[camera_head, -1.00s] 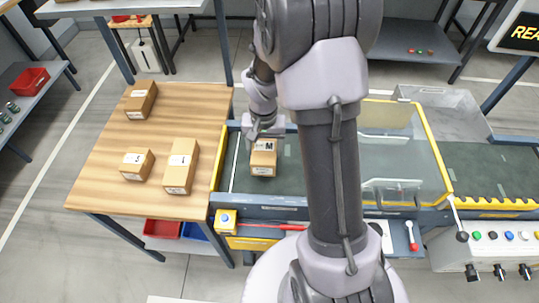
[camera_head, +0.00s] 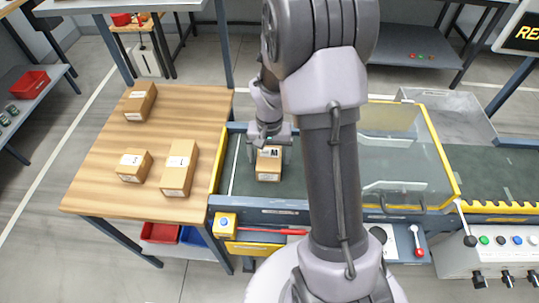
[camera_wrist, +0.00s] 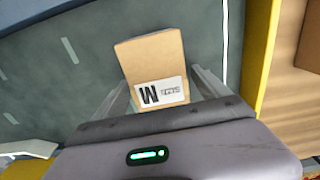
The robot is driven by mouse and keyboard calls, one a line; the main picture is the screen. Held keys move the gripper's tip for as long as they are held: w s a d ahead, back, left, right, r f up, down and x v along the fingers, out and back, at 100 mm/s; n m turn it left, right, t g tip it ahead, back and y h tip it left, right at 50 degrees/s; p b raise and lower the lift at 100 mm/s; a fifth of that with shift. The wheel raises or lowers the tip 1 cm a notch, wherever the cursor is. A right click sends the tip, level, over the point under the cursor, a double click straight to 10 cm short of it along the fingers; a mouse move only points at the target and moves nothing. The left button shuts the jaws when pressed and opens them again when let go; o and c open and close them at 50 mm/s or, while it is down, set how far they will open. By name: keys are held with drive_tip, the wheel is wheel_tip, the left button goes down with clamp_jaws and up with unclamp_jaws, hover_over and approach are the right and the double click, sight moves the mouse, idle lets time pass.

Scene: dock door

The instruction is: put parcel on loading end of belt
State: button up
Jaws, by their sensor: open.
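My gripper (camera_head: 268,146) is open just behind the parcel in the head view. In the wrist view the two fingers (camera_wrist: 163,92) lie on either side of the parcel's near part, apparently with gaps. Parts of the fingers are hidden by the parcel and the gripper body.
The wooden table (camera_head: 112,180) on the left holds several other parcels, including a tall one (camera_head: 179,168). A yellow edge (camera_head: 217,165) borders the belt's left end. A clear guard with a yellow frame (camera_head: 440,160) covers the belt to the right.

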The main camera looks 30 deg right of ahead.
sight(269, 153)
drive_tip(key=s+a+r+t+p, duration=0.1)
drive_tip(key=a+r+p, duration=0.2)
drive_tip(key=r, duration=0.8)
drive_tip(key=s+a+r+t+p, duration=0.1)
drive_tip(key=s+a+r+p, duration=0.15)
drive_tip(key=r, duration=0.75)
drive_tip(key=s+a+r+n+t+y, duration=0.1)
drive_tip(key=s+a+r+t, duration=0.1)
drive_tip(key=s+a+r, duration=0.2)
drive_tip(key=s+a+r+n+t+y, duration=0.1)
drive_tip(key=s+a+r, duration=0.4)
drive_tip(key=s, duration=0.4)
drive_tip(key=shift+s+a+t, duration=0.35)
drive_tip(key=shift+a+t, duration=0.05)
drive_tip(key=shift+a, duration=0.5)
drive_tip(key=shift+r, duration=0.1)
